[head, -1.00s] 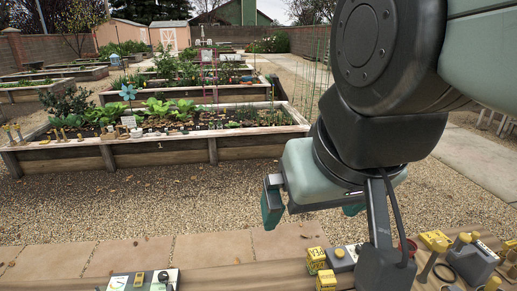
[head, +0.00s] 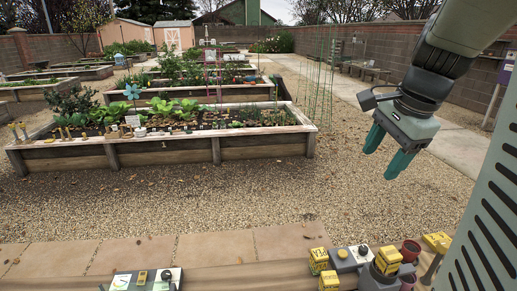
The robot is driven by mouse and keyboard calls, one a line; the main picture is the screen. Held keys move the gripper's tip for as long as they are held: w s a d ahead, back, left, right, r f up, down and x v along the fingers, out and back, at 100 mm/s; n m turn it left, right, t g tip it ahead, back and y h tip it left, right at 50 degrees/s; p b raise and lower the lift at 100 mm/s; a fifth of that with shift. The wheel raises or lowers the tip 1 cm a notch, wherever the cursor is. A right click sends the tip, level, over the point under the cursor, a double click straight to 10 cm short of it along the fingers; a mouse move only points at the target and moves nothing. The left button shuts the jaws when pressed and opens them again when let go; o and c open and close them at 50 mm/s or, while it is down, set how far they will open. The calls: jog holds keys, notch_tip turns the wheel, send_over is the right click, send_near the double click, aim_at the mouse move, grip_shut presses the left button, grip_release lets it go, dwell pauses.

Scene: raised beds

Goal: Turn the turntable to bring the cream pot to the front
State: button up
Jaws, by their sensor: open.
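My gripper (head: 380,163) hangs in the air at the upper right of the head view, over the gravel. Its two teal fingers point down and left, apart, with nothing between them. I cannot make out a turntable or a cream pot for certain in this view. The near wooden table (head: 230,279) shows only as a strip along the bottom, so most of its top is out of frame. My gripper is apart from everything on it.
On the table are yellow blocks (head: 319,260), a grey box with a dark knob (head: 351,258), a red cup (head: 410,249) and a panel with small items (head: 146,281). Part of my own body covers the lower right. A planted raised bed (head: 163,150) stands beyond the gravel.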

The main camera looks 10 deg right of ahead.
jog(key=w+d+f+m+g, duration=0.1)
jog(key=d+f+m, duration=0.35)
jog(key=d, duration=0.25)
jog(key=d+f+m+g, duration=0.1)
jog(key=d+f+m, duration=0.2)
jog(key=d+m, duration=0.35)
jog(key=m+g, duration=0.1)
jog(key=m, duration=0.5)
send_over(446, 243)
notch_tip(446, 243, down, 8)
jog(key=shift+h, duration=0.4)
notch_tip(446, 243, down, 11)
jog(key=shift+f, duration=0.1)
jog(key=c, duration=1.1)
jog(key=shift+o, duration=0.3)
